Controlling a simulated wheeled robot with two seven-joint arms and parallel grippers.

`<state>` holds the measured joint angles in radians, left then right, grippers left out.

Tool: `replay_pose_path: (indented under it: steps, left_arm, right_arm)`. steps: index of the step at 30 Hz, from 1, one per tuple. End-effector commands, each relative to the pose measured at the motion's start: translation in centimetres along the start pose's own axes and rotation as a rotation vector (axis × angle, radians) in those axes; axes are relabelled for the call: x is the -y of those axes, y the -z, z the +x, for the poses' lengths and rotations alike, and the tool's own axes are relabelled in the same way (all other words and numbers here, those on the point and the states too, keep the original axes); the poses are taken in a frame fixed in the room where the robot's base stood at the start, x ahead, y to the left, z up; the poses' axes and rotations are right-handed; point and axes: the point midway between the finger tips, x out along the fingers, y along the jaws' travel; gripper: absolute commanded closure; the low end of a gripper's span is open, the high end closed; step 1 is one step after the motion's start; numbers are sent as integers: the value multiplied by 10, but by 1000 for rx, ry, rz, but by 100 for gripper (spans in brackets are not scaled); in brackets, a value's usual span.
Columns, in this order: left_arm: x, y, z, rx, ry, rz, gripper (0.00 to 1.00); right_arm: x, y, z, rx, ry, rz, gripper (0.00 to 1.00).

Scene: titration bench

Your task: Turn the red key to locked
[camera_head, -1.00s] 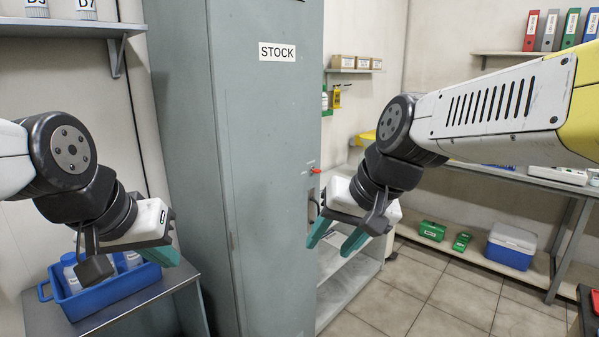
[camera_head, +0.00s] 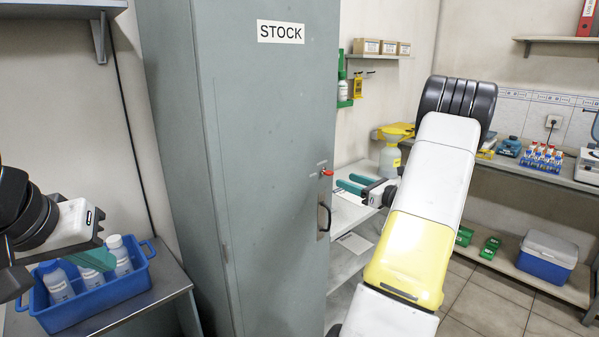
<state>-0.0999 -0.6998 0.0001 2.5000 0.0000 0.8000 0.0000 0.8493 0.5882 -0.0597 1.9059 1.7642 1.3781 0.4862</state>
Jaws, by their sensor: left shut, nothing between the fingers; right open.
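The red key (camera_head: 327,172) sits in a lock plate on the grey STOCK cabinet (camera_head: 273,120), near the right edge of its door. A dark door handle (camera_head: 324,217) is just below it. The key is too small for me to read its position. My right gripper (camera_head: 350,183) is open, its teal fingers pointing left toward the key, a short gap to the right of it. Nothing is between the fingers. My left gripper (camera_head: 100,259) is shut and empty, at the lower left over the blue crate (camera_head: 100,297).
The crate holds white bottles (camera_head: 118,255) on a side table. Shelves with a yellow-topped container (camera_head: 390,155) stand right of the cabinet. A blue cooler (camera_head: 546,257) sits on the low shelf at right. The floor (camera_head: 480,300) there is clear.

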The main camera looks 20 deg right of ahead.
Motion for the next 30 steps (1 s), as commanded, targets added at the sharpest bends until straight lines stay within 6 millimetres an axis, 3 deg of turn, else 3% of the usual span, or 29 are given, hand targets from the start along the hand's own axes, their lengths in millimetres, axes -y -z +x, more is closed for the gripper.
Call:
replay_pose_path:
  steps: [4, 16, 27, 28, 30]
  left_arm:
    - [0, 0, 0, 0, 0, 0, 100]
    - [0, 0, 0, 0, 0, 0, 100]
    - [0, 0, 0, 0, 0, 0, 100]
    - [0, 0, 0, 0, 0, 0, 100]
    - [0, 0, 0, 0, 0, 0, 100]
  right_arm:
    - [7, 2, 8, 10, 17, 12, 51]
    - [6, 1, 68, 9, 15, 11, 51]
    - [6, 2, 76, 8, 15, 11, 51]
    - [6, 2, 76, 8, 15, 11, 53]
    - [6, 1, 76, 8, 15, 11, 67]
